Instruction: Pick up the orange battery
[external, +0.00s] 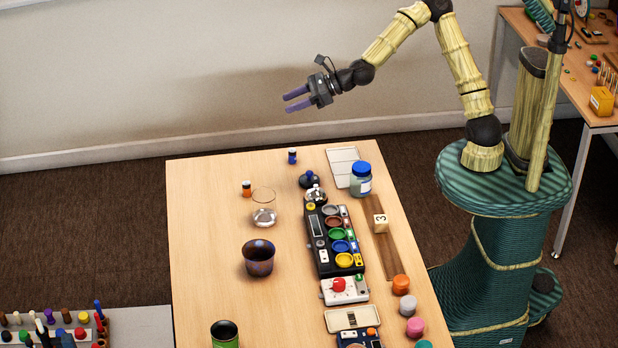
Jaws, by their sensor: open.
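A small orange battery (246,189) with a dark top stands upright on the wooden table (205,260), left of a clear glass (264,204). A similar blue battery (292,156) stands near the table's far edge. My gripper (297,99) is open and empty, with its purple fingers pointing left. It is raised in the air beyond the far edge of the table, well apart from the orange battery. Nothing hides the orange battery.
A dark iridescent cup (258,262) and a green can (225,335) stand nearer the camera. A black sorting panel (322,258), a blue-lidded jar (361,184) and a white tray (343,154) lie to the right. The table's left side is clear.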

